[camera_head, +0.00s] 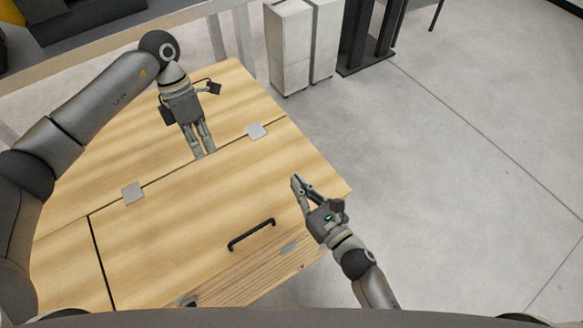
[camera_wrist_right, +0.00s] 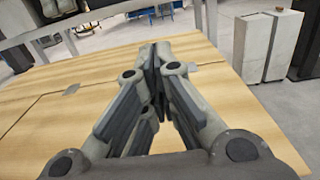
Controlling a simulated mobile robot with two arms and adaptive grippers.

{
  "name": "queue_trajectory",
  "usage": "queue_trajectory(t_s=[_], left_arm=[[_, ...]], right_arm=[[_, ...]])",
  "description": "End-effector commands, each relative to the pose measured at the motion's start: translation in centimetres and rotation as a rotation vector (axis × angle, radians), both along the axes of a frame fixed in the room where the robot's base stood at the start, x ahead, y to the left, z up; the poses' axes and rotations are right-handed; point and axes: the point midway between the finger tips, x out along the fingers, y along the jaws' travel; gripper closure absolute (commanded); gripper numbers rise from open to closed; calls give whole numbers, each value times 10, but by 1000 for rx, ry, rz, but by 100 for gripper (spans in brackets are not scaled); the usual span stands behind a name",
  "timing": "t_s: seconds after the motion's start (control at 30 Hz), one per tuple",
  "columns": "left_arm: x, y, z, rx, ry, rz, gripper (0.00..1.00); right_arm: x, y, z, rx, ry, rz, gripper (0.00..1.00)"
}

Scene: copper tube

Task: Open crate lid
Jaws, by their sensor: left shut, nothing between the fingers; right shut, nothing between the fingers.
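The wooden crate lid (camera_head: 190,220) lies flat and closed on the crate in the head view. A black bar handle (camera_head: 251,235) is near its front edge, and two grey hinge plates, one left (camera_head: 132,193) and one right (camera_head: 257,131), sit along the seam. My left gripper (camera_head: 205,155) is shut and empty, pointing down over the lid near the seam. My right gripper (camera_head: 296,180) is shut and empty, over the right part of the lid, to the right of the handle. In the right wrist view its fingertips (camera_wrist_right: 156,50) meet above the wood (camera_wrist_right: 215,85).
Grey-white cabinets (camera_head: 300,45) stand behind the crate, next to a black stand (camera_head: 365,40). A bench (camera_head: 130,35) runs along the back left. A dark gap (camera_head: 100,260) divides the top at the left. Open grey floor (camera_head: 470,170) lies to the right.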

Motion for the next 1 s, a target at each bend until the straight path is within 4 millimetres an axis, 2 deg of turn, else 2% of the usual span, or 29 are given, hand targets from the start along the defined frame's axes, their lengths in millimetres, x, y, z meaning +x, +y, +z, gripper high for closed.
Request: queue_trajectory(t_s=[0.1, 0.3, 1.0], left_arm=[[0, 0, 0, 0, 0, 0, 100], [0, 0, 0, 0, 0, 0, 100], [0, 0, 0, 0, 0, 0, 100]], right_arm=[[15, 10, 11, 0, -5, 3, 100], [27, 18, 25, 0, -1, 1, 100], [29, 20, 29, 1, 2, 0, 100]])
